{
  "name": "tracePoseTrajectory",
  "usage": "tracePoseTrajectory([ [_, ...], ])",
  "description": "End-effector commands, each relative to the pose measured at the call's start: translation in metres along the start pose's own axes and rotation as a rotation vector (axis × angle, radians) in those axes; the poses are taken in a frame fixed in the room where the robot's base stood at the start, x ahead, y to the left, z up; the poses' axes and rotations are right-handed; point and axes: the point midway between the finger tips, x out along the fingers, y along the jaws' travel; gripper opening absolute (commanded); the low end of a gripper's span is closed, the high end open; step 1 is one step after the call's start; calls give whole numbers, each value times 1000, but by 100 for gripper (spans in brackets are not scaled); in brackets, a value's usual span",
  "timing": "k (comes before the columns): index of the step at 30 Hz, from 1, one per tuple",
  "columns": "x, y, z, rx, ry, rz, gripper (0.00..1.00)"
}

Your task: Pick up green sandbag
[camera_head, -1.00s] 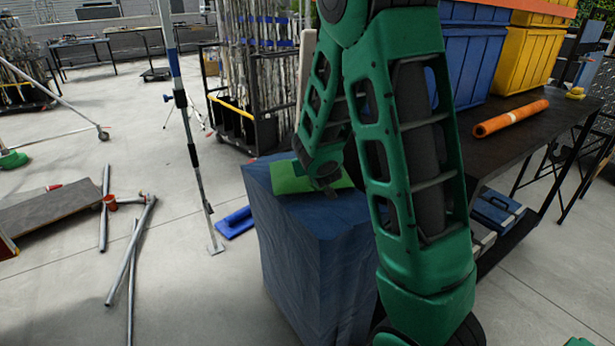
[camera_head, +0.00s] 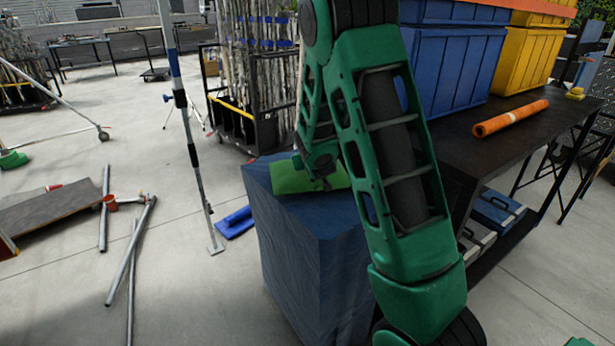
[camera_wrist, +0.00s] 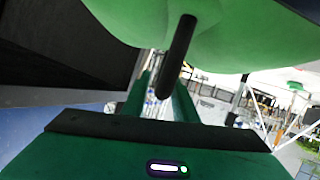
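The green sandbag (camera_head: 292,178) lies on top of a blue-covered block (camera_head: 318,225) in the head view. My gripper (camera_head: 325,181) is at the bag's right part, and my arm hides some of the bag. In the wrist view the sandbag (camera_wrist: 225,32) fills the top, close to the camera. A dark strap or handle (camera_wrist: 178,60) hangs from it toward the space between my fingers. My gripper (camera_wrist: 163,88) shows there with its two green fingers apart and background visible between them. I cannot see a firm hold on the strap.
A dark table (camera_head: 475,150) stands right of the block, with blue and yellow crates (camera_head: 450,70) and an orange roll (camera_head: 510,118) on it. A thin pole (camera_head: 190,140) stands at the left.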

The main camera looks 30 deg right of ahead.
Motion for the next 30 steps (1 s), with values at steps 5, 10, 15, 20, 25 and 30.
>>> tracePoseTrajectory([
  [5, 0, 0, 0, 0, 0, 0, 0],
  [10, 0, 0, 0, 0, 0, 0, 0],
  [15, 0, 0, 0, 0, 0, -1, 0],
  [20, 0, -1, 0, 0, 0, -1, 0],
  [25, 0, -1, 0, 0, 0, -1, 0],
  [30, 0, -1, 0, 1, 0, -1, 0],
])
